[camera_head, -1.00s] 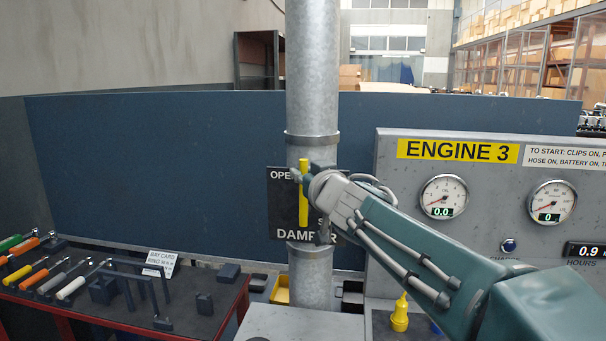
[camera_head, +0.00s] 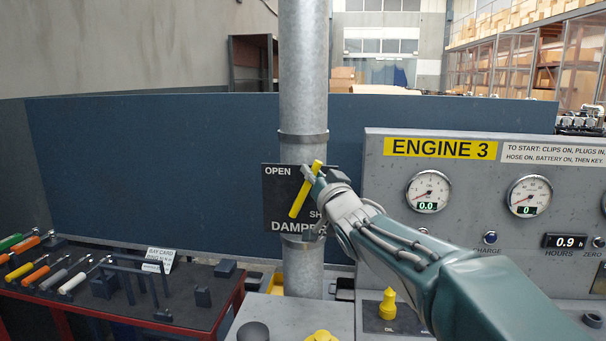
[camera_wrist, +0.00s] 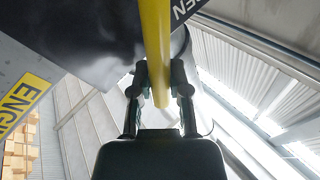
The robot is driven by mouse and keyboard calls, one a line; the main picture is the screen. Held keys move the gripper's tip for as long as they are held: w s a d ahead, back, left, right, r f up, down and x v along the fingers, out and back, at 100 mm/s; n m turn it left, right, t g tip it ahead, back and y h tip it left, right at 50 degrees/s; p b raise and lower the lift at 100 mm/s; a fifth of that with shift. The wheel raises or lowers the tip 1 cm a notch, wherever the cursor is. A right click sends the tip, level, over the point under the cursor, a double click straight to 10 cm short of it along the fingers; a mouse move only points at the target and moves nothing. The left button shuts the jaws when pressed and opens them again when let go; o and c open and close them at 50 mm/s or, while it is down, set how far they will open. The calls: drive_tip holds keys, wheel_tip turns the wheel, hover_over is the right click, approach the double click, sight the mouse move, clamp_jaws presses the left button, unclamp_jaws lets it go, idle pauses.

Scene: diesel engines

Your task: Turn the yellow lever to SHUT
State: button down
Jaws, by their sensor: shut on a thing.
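The yellow lever (camera_head: 299,204) is on the black damper plate (camera_head: 275,180), which is fixed to the grey pipe. The plate reads OPEN at upper left, and SH shows at its right, the rest of that word hidden by my gripper. The lever leans, with its upper end to the right. My gripper (camera_head: 313,177) is at the lever's upper part, coming from the right. In the wrist view the lever (camera_wrist: 156,50) passes between the fingers of my gripper (camera_wrist: 160,85), which are shut on it.
The grey ENGINE 3 panel (camera_head: 480,260) with gauges stands at right, close to my arm. A dark bench (camera_head: 190,315) with several coloured-handled tools is at lower left. A yellow oil cap (camera_head: 388,305) is below my arm. The vertical pipe (camera_head: 303,70) stands behind the plate.

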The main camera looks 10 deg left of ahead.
drive_tip(key=d+f+m+t+h, duration=0.2)
drive_tip(key=f+m+t+h, duration=0.1)
drive_tip(key=m, duration=0.7)
drive_tip(key=d+f+m+t+h, duration=0.3)
drive_tip(key=m+h, duration=0.4)
drive_tip(key=m, duration=0.3)
drive_tip(key=shift+d+f+t+h, duration=0.15)
drive_tip(key=shift+f+t+h, duration=0.25)
drive_tip(key=shift+f, duration=1.05)
drive_tip(key=c, duration=0.6)
unclamp_jaws()
drive_tip(key=shift+r, duration=0.2)
drive_tip(key=shift+m, duration=0.3)
drive_tip(key=v, duration=1.2)
drive_tip(key=shift+w+f, duration=0.15)
drive_tip(key=shift+f, duration=0.1)
